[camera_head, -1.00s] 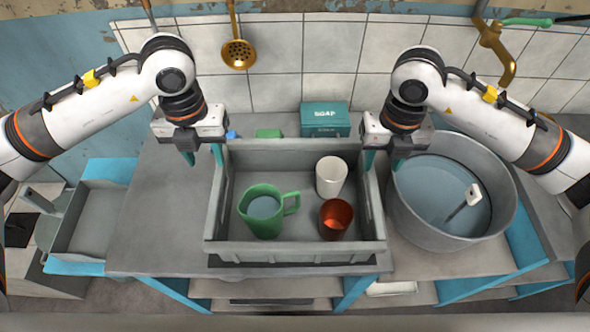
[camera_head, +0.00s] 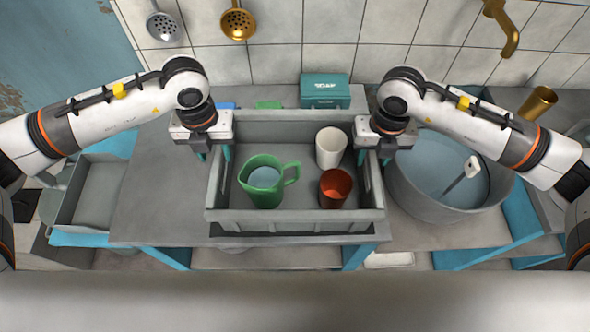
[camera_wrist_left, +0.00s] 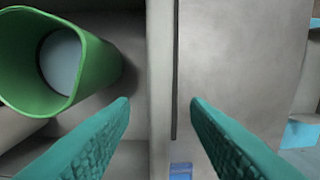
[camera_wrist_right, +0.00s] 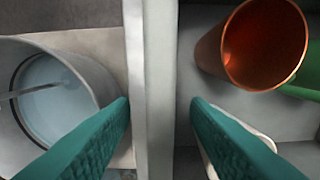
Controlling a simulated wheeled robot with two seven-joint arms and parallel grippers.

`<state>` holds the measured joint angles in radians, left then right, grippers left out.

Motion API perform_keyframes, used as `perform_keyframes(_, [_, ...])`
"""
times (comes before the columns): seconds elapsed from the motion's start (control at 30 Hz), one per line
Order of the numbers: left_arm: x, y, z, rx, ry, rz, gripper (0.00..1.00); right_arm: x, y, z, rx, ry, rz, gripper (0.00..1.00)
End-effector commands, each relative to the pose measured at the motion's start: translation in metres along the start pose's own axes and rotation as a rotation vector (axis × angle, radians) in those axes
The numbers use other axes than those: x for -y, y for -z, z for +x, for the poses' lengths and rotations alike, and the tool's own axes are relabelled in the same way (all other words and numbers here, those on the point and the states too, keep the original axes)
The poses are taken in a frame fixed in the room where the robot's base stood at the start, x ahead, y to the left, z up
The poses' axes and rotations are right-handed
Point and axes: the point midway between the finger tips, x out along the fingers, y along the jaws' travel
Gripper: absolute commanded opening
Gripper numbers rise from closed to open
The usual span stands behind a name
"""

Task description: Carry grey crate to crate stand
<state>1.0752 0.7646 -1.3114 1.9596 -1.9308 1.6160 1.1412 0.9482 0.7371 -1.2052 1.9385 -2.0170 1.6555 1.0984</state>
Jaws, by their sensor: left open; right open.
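The grey crate (camera_head: 290,226) sits on the counter in the middle of the head view. It holds a green jug (camera_head: 264,182), a white cup (camera_head: 331,147) and a copper cup (camera_head: 335,187). My left gripper (camera_head: 213,154) is open at the crate's left wall; in the left wrist view its fingers (camera_wrist_left: 160,102) lie on either side of the wall (camera_wrist_left: 161,60). My right gripper (camera_head: 374,158) is open at the right wall; in the right wrist view its fingers (camera_wrist_right: 160,102) straddle that wall (camera_wrist_right: 159,60). I cannot make out the crate stand for certain.
A large grey basin (camera_head: 437,190) of water stands right of the crate. A teal soap box (camera_head: 325,91) is behind it. A grey drawer or tray (camera_head: 97,205) is at the left. The counter (camera_head: 150,195) left of the crate is clear.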

Motion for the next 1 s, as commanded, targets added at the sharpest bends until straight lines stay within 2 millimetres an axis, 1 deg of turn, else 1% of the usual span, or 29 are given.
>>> perform_keyframes(0.03, [0.000,0.000,0.008,0.002,0.001,-0.001,0.43,0.000,-0.001,0.009,0.004,-0.001,-0.001,0.43])
perform_keyframes(0.1, [0.000,-0.001,0.017,0.002,0.001,0.000,0.43,0.000,-0.001,0.018,0.002,-0.001,0.000,0.43])
perform_keyframes(0.23, [0.000,0.000,0.028,-0.001,0.000,0.000,0.43,0.000,0.000,0.028,0.001,0.000,-0.001,0.43])
perform_keyframes(0.4, [0.000,0.000,0.033,-0.001,0.000,0.001,0.43,0.000,0.000,0.033,0.000,-0.001,-0.001,0.43])
perform_keyframes(0.6, [0.000,0.000,0.033,-0.001,0.000,0.001,0.43,0.000,0.000,0.033,0.000,-0.001,-0.001,0.43])
perform_keyframes(0.63, [0.000,0.000,0.033,-0.001,0.000,0.001,0.41,0.000,0.000,0.033,0.000,0.000,-0.001,0.41])
perform_keyframes(0.67, [0.000,0.000,0.033,-0.001,0.000,0.001,0.36,0.000,0.000,0.033,0.000,0.000,-0.001,0.36])
perform_keyframes(0.8, [0.000,0.000,0.033,-0.001,0.000,0.001,0.13,0.000,0.000,0.033,0.000,0.000,-0.001,0.13])
perform_keyframes(0.87, [0.000,0.000,0.033,-0.001,0.000,0.001,0.03,0.000,0.000,0.033,0.000,0.000,-0.001,0.03])
perform_keyframes(0.9, [0.000,0.000,0.033,-0.001,0.000,0.001,0.00,0.000,0.000,0.033,0.000,0.000,-0.001,0.00])
perform_keyframes(1.0, [0.000,0.000,0.033,-0.001,0.000,0.001,0.00,0.000,0.000,0.033,0.000,0.000,-0.001,0.00])
